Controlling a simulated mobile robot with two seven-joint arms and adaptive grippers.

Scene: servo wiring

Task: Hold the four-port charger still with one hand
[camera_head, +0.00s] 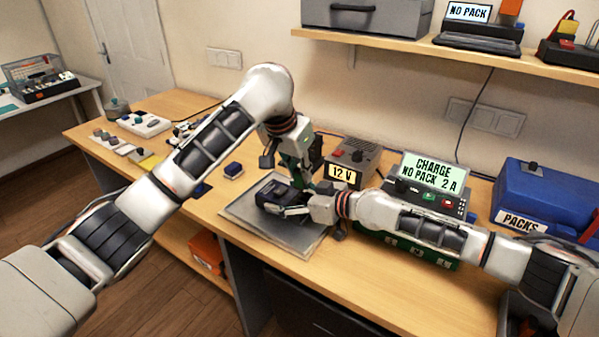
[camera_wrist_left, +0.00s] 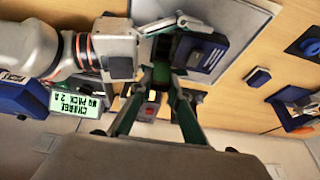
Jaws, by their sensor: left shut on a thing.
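A dark navy block with white label lines, apparently the four-port charger (camera_head: 272,195), lies on the grey mat (camera_head: 250,228); its ports cannot be made out. It also shows in the left wrist view (camera_wrist_left: 208,58). My left gripper (camera_head: 302,182) reaches down at the block's right edge. In the left wrist view its fingers (camera_wrist_left: 161,78) are closed together beside the block, with something green between them; the contact is partly hidden. My right gripper (camera_head: 296,209) is low at the block's right side, close to the left fingers. Its jaw gap is not clear.
Behind stand a 12 V supply (camera_head: 352,160) and a unit with a "CHARGE NO PACK 2 A" display (camera_head: 430,171). A green box (camera_head: 440,260) is partly behind my right forearm. A blue PACKS case (camera_head: 540,195) stands right. A small blue block (camera_head: 233,169) lies left of the mat.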

